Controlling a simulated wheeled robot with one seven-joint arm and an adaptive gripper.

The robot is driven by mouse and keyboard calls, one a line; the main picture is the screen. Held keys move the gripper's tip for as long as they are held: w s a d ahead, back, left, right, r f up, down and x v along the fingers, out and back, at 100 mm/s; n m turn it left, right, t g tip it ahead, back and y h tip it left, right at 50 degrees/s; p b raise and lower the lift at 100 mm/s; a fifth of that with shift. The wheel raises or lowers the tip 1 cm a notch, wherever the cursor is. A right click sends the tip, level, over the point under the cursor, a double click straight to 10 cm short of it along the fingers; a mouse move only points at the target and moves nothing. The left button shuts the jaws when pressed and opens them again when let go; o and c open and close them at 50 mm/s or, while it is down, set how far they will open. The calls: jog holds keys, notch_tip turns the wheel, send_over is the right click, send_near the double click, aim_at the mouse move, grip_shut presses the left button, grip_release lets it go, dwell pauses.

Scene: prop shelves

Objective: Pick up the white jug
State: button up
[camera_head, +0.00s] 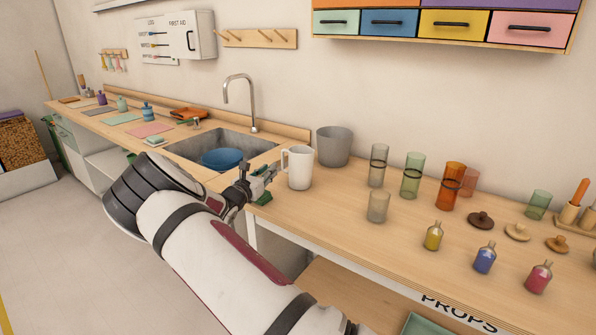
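The white jug (299,169) stands upright on the wooden counter, just right of the sink, with its handle on its left side. My gripper (262,181) is at the counter's front edge, left of the jug and close to its handle side. The jug stands on the counter and does not look held. The gripper's fingers are small and seen from behind, so their opening is unclear. Whether they touch the handle is also unclear.
A grey bucket (334,146) stands right behind the jug. The sink (190,149) with a blue bowl (222,159) is to the left. Several glasses, including a clear one (378,206), and small bottles stand to the right. Bare counter (330,210) lies in front of the jug.

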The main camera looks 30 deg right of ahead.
aim_at(282, 158)
jog(key=x, duration=0.6)
jog(key=shift+w+d+b, duration=0.2)
jog(key=shift+d+b, duration=0.05)
jog(key=shift+b, duration=0.1)
jog(key=x, duration=0.2)
jog(key=b+x, duration=0.1)
jog(key=x, duration=0.2)
jog(key=shift+w+f, duration=0.15)
jog(key=shift+f, duration=0.05)
grip_shut()
jog(key=shift+r, duration=0.1)
